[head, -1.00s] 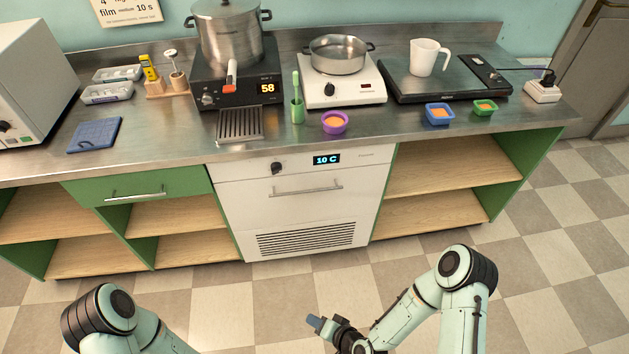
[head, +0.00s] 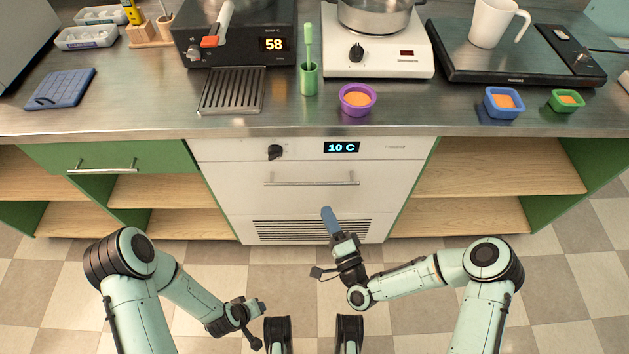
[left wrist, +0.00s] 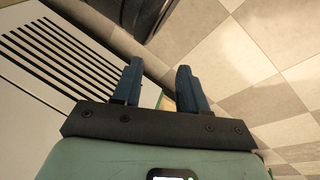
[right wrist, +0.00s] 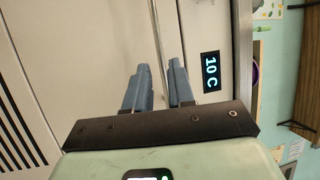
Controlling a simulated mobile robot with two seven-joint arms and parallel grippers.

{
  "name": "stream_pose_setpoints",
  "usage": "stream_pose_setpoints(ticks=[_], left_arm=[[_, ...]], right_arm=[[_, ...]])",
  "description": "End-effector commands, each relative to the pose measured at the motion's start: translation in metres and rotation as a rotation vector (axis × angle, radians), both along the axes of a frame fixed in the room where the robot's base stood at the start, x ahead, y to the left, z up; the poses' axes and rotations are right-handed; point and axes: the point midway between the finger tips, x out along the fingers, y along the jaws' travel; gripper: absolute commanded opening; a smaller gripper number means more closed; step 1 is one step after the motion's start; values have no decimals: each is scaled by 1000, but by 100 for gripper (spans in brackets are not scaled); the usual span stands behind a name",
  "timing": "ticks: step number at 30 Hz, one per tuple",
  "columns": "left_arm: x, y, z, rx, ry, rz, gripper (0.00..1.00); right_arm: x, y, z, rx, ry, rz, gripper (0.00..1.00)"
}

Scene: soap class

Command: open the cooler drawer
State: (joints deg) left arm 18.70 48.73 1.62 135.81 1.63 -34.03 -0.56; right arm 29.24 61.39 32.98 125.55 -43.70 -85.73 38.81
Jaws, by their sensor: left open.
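The cooler (head: 230,175) is a white unit under the counter, with a dark knob, a lit "10 C" display and a vent grille. Its drawer front (head: 240,198) looks shut and flush, with a horizontal metal bar handle (head: 312,183). My right gripper (head: 327,211) points at the drawer from just below the handle in the head view. In the right wrist view its fingers (right wrist: 160,66) are partly apart with nothing held, and the handle (right wrist: 155,35) runs in line with the gap, beyond the tips. My left gripper (head: 262,306) is open and empty, low, away from the handle.
A green drawer (head: 110,160) with its own handle is left of the cooler. Open wooden shelves (head: 490,180) are on the right. The counter edge (head: 300,131) overhangs above, carrying a purple bowl (head: 357,98) and a green holder (head: 308,80). The checkered floor (head: 400,310) in front is clear.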

Motion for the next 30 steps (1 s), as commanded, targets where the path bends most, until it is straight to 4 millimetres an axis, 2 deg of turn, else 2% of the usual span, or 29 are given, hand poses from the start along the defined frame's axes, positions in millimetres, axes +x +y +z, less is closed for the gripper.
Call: stream_pose_setpoints(ticks=[3, 9, 15, 21, 28, 30], left_arm=[[-8, 1, -10, -1, 29, 1, 43], [-22, 3, -23, -4, 76, 4, 43], [-33, 5, -32, -6, 113, 5, 43], [-37, 5, -34, -6, 126, 7, 43], [-37, 6, -34, -7, 127, 7, 43], [-37, 5, -34, -7, 127, 7, 43]], right_arm=[[25, 11, 5, -1, -6, 0, 23], [62, 26, 11, -1, -2, 0, 23], [87, 37, 16, -3, 0, -1, 23], [95, 40, 18, -2, 1, 1, 23], [95, 40, 18, -2, 2, 1, 23], [95, 40, 18, -2, 2, 1, 0]])
